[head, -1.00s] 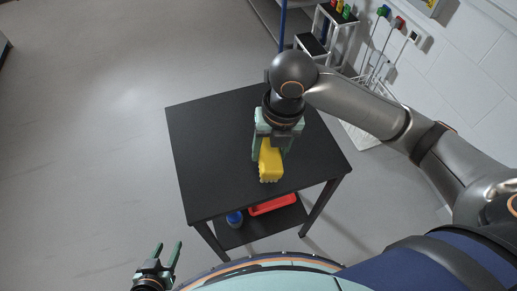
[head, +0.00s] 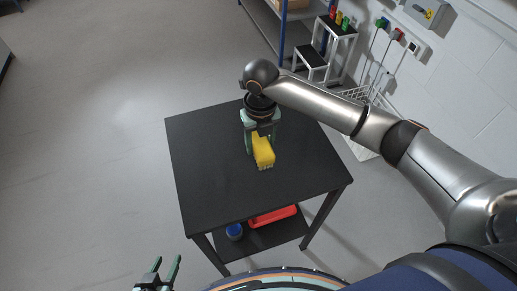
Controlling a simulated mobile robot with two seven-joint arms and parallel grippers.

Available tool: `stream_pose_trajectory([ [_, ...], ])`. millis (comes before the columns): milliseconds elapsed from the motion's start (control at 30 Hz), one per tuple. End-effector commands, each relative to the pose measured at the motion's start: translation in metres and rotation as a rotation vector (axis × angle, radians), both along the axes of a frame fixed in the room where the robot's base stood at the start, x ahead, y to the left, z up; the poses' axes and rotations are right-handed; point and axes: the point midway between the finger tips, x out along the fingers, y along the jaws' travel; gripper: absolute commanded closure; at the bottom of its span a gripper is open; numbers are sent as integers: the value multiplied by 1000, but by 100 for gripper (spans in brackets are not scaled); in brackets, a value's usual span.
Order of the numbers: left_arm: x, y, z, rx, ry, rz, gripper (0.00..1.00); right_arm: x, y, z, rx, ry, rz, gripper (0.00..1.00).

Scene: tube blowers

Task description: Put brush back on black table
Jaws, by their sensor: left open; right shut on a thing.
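The yellow brush (head: 263,151) is held between the fingers of my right gripper (head: 262,140), over the back middle part of the black table (head: 215,185). The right gripper is shut on it and partly hides its far end. I cannot tell whether the brush touches the tabletop. My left gripper (head: 165,270) is open and empty at the bottom edge of the view, in front of the table and to its left.
A red tray (head: 272,216) and a blue object (head: 234,231) sit on the table's lower shelf. A step stool (head: 312,55) with coloured bottles stands behind at the right, near the wall. The tabletop is otherwise clear.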

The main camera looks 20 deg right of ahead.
Motion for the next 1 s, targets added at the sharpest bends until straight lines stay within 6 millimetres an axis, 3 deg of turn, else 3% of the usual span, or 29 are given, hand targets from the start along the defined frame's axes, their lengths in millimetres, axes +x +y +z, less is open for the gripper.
stream_pose_trajectory([
  [267, 0, 0, -2, 0, 0, 0, 50, 11, 1, -13, 1, 0, -1, 89],
  [500, 0, 0, 1, 0, 0, 0, 50, 11, 1, -43, 0, 0, 0, 89],
  [667, 0, 0, 1, 0, 0, 0, 50, 11, 1, -44, 0, -2, 0, 89],
  [700, 0, 0, 1, 0, 0, 0, 50, 11, 1, -44, 0, -1, 0, 41],
  [933, 0, 0, 1, 0, 0, 0, 50, 11, 1, -43, 0, -1, 0, 15],
  [1000, 0, 0, 1, 0, 0, 0, 50, 11, 1, -43, 0, -1, 0, 14],
])
